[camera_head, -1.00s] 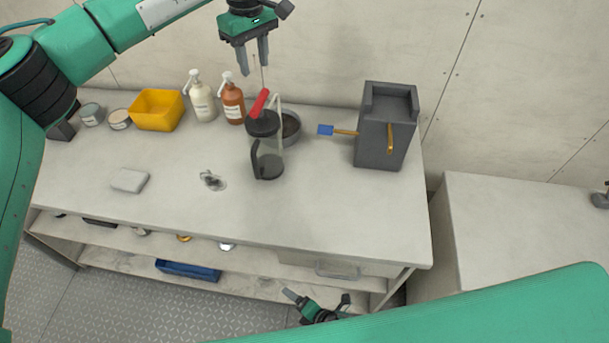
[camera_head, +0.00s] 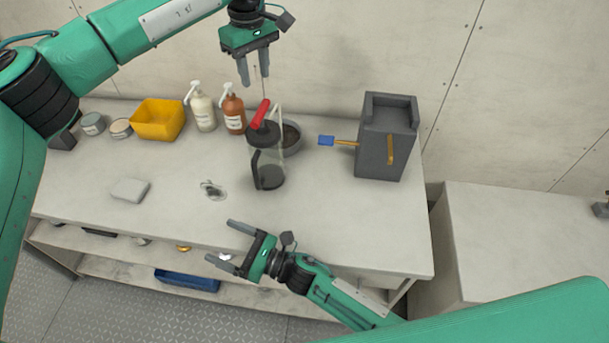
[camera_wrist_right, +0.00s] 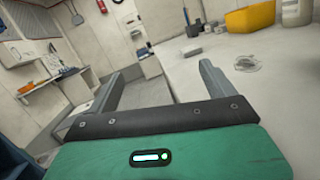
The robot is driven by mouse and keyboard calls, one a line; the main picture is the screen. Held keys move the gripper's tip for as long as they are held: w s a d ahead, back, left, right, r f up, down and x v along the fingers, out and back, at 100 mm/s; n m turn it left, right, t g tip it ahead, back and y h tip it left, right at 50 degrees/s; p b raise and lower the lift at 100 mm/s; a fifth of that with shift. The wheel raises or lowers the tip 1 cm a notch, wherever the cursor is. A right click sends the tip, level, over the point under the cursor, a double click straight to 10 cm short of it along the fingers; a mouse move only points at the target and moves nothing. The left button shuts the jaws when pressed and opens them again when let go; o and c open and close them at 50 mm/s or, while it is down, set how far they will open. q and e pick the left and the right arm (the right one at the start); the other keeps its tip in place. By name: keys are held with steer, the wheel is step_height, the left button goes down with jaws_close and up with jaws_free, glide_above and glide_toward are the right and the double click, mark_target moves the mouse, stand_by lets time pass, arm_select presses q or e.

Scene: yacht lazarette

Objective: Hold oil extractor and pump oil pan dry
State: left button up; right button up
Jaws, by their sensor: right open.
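The oil extractor (camera_head: 269,177) stands upright on the counter, a clear cylinder with a black lid, black side handle and red top handle (camera_head: 260,113). A pale tube runs from it towards the round grey oil pan (camera_head: 294,150) behind it, which has a dark inside. My left gripper (camera_head: 254,75) hangs above the red handle, fingers down, apart and empty, not touching it. My right gripper (camera_head: 227,244) is open and empty at the counter's front edge, in front of and left of the extractor. Its two fingers also show in the right wrist view (camera_wrist_right: 160,85).
A white and a brown pump bottle (camera_head: 234,113), a yellow bin (camera_head: 158,119) and tins stand along the back left. A dark grey block (camera_head: 383,150) stands right, with a blue-tipped tool (camera_head: 327,140) beside it. A pale block (camera_head: 130,190) lies front left.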

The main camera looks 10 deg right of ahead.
mark_target(266, 150)
steer(key=w+d+h, duration=0.1)
steer(key=w+d, duration=0.1)
steer(key=d, duration=0.1)
steer(key=w+d+h, duration=0.1)
steer(key=w+d, duration=0.1)
steer(key=d, duration=0.1)
steer(key=w+d+t+h, duration=0.1)
steer(key=w+d, duration=0.2)
steer(key=d, duration=0.1)
steer(key=shift+r+m, duration=0.1)
steer(key=shift+m, duration=0.2)
steer(key=w+d+r+m+t+h, duration=0.1)
steer(key=w+d+r+t+h, duration=0.25)
steer(key=w+d, duration=0.45)
steer(key=shift+g+y, duration=0.25)
steer(key=x, duration=1.1)
steer(key=shift+w+d+r, duration=0.1)
steer(key=shift+d+r, duration=0.1)
steer(key=shift+r, duration=0.2)
steer(key=shift+c, duration=0.5)
